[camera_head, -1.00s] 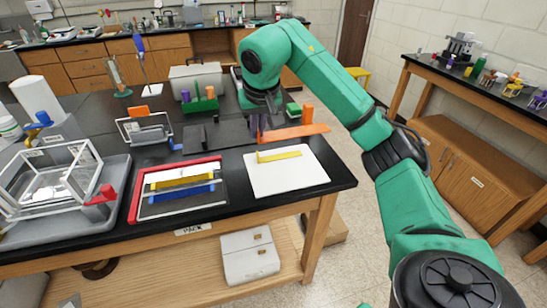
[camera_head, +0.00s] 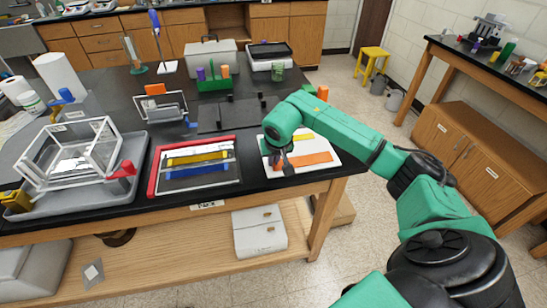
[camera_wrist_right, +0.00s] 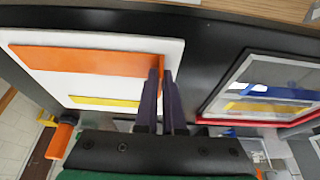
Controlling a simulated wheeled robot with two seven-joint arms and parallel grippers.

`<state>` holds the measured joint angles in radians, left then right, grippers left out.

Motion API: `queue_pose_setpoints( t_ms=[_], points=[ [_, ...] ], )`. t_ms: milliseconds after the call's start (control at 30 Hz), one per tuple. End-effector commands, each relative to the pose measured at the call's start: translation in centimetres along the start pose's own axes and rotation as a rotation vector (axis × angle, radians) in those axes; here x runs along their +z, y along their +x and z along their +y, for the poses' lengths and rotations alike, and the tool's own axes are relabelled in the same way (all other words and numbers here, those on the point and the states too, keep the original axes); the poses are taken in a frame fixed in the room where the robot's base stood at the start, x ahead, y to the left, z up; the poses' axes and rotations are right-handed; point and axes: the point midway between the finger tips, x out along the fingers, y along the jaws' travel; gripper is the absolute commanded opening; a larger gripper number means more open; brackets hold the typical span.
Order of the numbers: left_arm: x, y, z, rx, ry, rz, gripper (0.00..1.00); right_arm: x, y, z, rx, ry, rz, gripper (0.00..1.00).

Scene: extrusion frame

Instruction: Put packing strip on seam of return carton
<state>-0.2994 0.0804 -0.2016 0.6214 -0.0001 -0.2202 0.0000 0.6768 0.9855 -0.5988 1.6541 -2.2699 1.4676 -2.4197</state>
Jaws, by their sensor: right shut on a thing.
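A long flat orange strip (camera_head: 308,159) is over the front part of a white board (camera_head: 325,147) at the table's right end. It also shows in the right wrist view (camera_wrist_right: 85,60). My right gripper (camera_wrist_right: 165,72) is shut on one end of it; in the head view the gripper (camera_head: 287,170) is at the strip's left end. Whether the strip touches the board I cannot tell. A shorter yellow strip (camera_head: 303,137) lies on the board behind it, parallel in the wrist view. I cannot tell which thing is the return carton. My left gripper is not in view.
A red-edged tray (camera_head: 152,180) with a yellow bar and a blue bar is left of the board. A clear frame box stands in a grey tray (camera_head: 100,200) farther left. A green rack (camera_head: 214,84) and dark plates (camera_head: 225,117) lie behind.

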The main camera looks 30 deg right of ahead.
Motion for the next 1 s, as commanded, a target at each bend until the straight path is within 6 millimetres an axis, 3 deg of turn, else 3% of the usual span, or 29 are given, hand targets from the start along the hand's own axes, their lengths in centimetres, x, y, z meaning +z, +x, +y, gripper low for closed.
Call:
queue_pose_setpoints(
  t_ms=[233,300,333,700,867,1000],
  points=[
    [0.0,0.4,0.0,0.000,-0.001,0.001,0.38,0.1,0.3,0.0,0.000,0.000,0.001,0.00],
    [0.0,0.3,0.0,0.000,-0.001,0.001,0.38,0.0,0.1,0.0,0.000,0.000,0.001,0.29],
    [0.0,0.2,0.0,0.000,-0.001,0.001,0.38,0.0,0.1,0.0,0.000,0.000,0.001,0.36],
    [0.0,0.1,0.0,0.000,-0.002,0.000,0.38,-0.1,-0.4,0.0,0.000,0.000,0.002,0.36],
    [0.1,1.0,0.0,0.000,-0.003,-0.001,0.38,-0.1,-3.4,0.1,0.001,-0.001,0.007,0.36],
    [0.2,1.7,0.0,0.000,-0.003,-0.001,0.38,-0.2,-7.5,0.0,-0.001,0.000,0.009,0.36]
  ],
)
